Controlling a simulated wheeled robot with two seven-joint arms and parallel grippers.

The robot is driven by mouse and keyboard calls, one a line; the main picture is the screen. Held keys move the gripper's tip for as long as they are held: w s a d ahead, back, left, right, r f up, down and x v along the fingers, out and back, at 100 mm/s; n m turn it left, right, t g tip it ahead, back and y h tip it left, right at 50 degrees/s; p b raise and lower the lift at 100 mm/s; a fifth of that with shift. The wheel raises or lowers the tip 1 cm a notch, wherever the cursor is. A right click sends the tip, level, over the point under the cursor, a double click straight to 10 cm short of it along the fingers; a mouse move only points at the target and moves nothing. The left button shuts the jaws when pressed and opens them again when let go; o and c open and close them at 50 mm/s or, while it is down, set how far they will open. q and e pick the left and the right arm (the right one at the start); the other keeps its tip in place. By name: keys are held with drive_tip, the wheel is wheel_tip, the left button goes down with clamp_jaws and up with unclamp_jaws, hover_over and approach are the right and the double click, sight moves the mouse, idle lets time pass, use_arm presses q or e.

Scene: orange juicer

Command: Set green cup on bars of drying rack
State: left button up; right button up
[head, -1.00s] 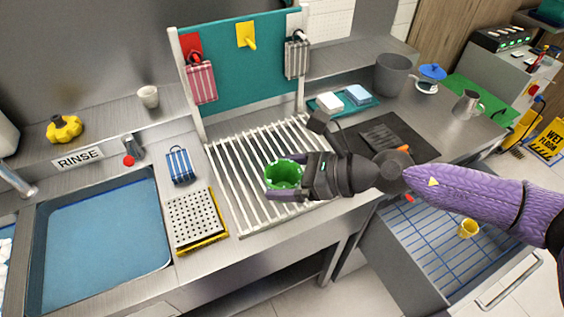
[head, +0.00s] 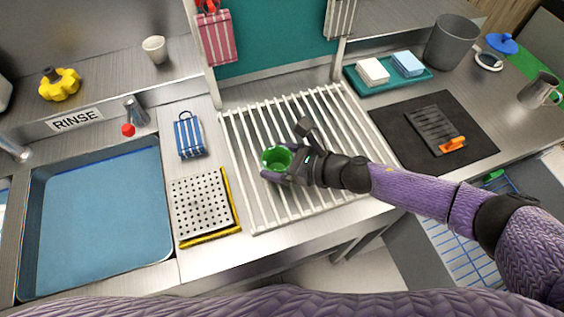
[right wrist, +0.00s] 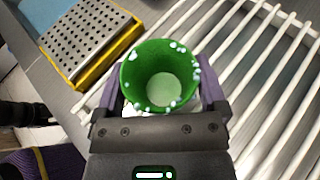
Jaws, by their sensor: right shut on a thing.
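The green cup (head: 277,158) is held upright, mouth up, with white foam spots on its rim. My right gripper (head: 284,170) is shut on it, one finger on each side. In the right wrist view the cup (right wrist: 160,76) sits between the fingers of the gripper (right wrist: 170,100). The white drying rack (head: 335,117) lies under the cup, its bars running front to back. The cup is over the left part of the rack. I cannot tell whether its base touches the bars. My left gripper is not in view.
A perforated tray in a yellow frame (head: 238,212) and a blue striped item (head: 188,135) stand left of the rack. The blue sink basin (head: 95,220) is further left. A black mat (head: 400,150) lies right of the rack. The rack's other bars are bare.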

drive_tip(key=shift+f, duration=0.6)
drive_tip(key=shift+r, duration=0.15)
drive_tip(key=shift+f, duration=0.25)
drive_tip(key=o, duration=0.9)
